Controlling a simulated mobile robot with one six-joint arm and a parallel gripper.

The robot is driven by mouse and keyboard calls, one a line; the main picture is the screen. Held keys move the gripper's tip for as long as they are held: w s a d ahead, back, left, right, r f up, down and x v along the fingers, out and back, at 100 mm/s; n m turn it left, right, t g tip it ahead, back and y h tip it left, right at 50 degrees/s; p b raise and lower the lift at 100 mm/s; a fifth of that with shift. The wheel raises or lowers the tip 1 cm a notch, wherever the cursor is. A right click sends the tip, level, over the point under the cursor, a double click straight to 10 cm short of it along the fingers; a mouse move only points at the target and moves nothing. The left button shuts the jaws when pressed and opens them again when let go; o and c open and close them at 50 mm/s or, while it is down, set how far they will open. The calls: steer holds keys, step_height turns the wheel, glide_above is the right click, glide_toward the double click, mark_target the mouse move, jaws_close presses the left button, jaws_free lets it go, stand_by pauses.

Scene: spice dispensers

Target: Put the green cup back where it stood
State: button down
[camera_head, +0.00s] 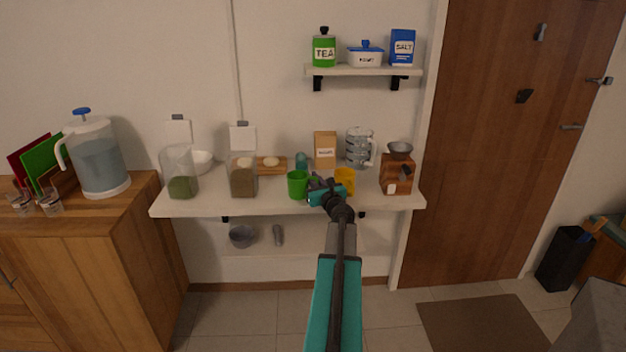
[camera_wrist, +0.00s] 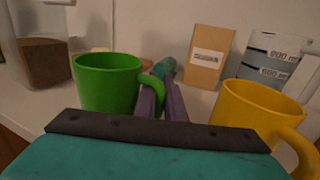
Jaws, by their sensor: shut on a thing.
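The green cup (camera_head: 297,184) is upright at the front of the white shelf, between the spice dispensers and the yellow cup. In the wrist view the green cup (camera_wrist: 106,84) is at the left, its handle pointing right into my gripper. My gripper (camera_head: 316,184) reaches in from the front right of the cup. In the wrist view my gripper's purple fingers (camera_wrist: 162,98) are closed on the handle. The cup's base is partly hidden in the wrist view, so I cannot tell whether it touches the shelf.
The yellow cup (camera_head: 345,181) stands close on the right. Behind are a teal object (camera_head: 301,161), a brown packet (camera_head: 325,150) and a clear measuring jug (camera_head: 358,148). A dispenser with brown contents (camera_head: 243,177) stands left. The white shelf (camera_head: 216,205) has bare room along its front edge.

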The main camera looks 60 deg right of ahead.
steer(key=shift+f, duration=0.15)
steer(key=c, duration=1.8)
jaws_free()
steer(key=shift+c, duration=0.2)
steer(key=shift+r, duration=0.2)
steer(key=b+v, duration=0.1)
steer(key=v, duration=1.1)
steer(key=shift+b, duration=0.3)
